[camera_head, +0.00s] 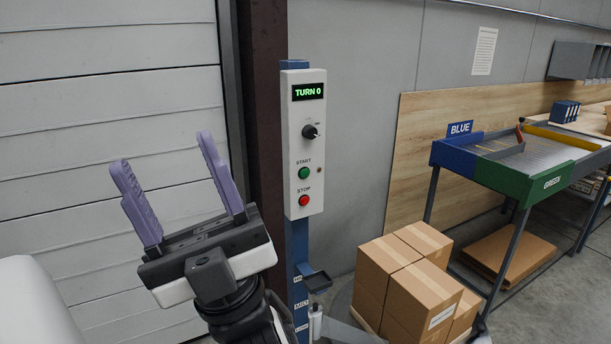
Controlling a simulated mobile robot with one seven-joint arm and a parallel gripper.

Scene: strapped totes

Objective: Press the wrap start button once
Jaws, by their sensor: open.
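The white control box (303,145) is mounted on a blue post, facing me. Its display (309,92) reads "TURN 0" in green. Below are a black knob (310,132), the green START button (304,173) and the red STOP button (304,201).
Stacked cardboard boxes (421,284) stand on a pallet at the lower right. A small dark tray (317,281) juts from the post below the box. A table (511,180) with BLUE and GREEN signs stands at the right. A ribbed white door (110,80) is behind my gripper.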

